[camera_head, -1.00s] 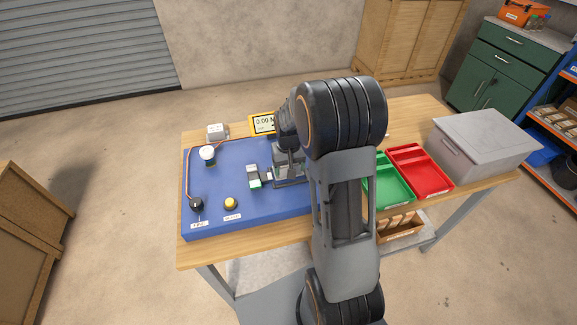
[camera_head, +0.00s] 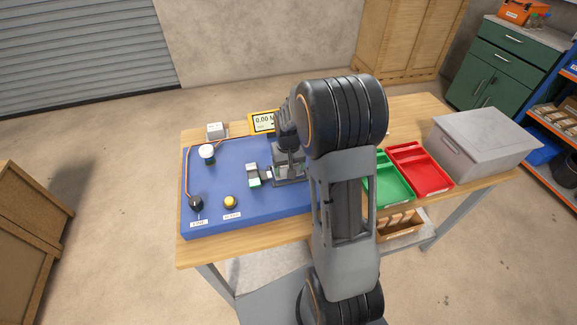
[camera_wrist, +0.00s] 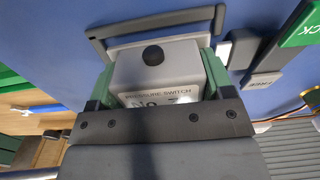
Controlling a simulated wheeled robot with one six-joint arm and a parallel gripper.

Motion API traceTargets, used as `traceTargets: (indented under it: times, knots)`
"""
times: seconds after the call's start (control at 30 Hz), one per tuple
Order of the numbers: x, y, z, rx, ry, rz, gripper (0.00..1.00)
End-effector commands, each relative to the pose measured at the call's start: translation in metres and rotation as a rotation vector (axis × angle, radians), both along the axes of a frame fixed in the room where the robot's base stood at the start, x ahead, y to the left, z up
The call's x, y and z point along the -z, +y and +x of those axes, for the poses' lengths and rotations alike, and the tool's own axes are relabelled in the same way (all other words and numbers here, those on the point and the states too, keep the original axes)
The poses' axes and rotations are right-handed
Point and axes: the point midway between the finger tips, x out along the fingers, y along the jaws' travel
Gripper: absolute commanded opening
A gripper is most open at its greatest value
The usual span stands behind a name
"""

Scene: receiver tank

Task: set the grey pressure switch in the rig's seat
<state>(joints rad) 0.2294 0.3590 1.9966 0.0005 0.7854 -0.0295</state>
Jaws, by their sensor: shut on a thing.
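The grey pressure switch (camera_wrist: 155,72) is a box with a round black knob and a "PRESSURE SWITCH" label in the wrist view. My gripper (camera_wrist: 158,88) is shut on it, with green fingers on its two sides. In the head view my gripper (camera_head: 289,158) is low over the rig's seat (camera_head: 290,181), a dark grey fixture on the blue board. A dark raised rim (camera_wrist: 150,26) shows just beyond the switch in the wrist view. My gripper hides the switch's underside, so I cannot tell whether it is fully seated.
A clamp block (camera_head: 253,175) stands left of the seat; "FREE" (camera_wrist: 262,82) and green "LOCK" (camera_wrist: 306,26) labels show beside it. The blue board (camera_head: 265,210) also carries a yellow button (camera_head: 230,202) and a black knob (camera_head: 196,202). Green (camera_head: 392,190) and red (camera_head: 425,172) trays lie right.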

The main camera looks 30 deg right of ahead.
Motion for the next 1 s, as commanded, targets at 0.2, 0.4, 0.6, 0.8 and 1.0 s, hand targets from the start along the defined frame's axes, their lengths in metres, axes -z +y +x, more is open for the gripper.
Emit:
traceTargets:
  times: [0.2, 0.4, 0.6, 0.8, 1.0]
  knots:
    - [0.005, 0.0, 0.0002, 0.0, -0.001, 0.0, 0.4]
    - [0.009, 0.0, 0.0001, 0.0, -0.001, 0.0, 0.4]
    - [0.0099, 0.0, 0.0001, 0.0, -0.001, 0.0, 0.82]
    - [0.01, 0.0, 0.0, 0.0, 0.0, 0.0, 1.0]
    - [0.0106, 0.0003, -0.0003, 0.0, 0.001, 0.0, 1.0]
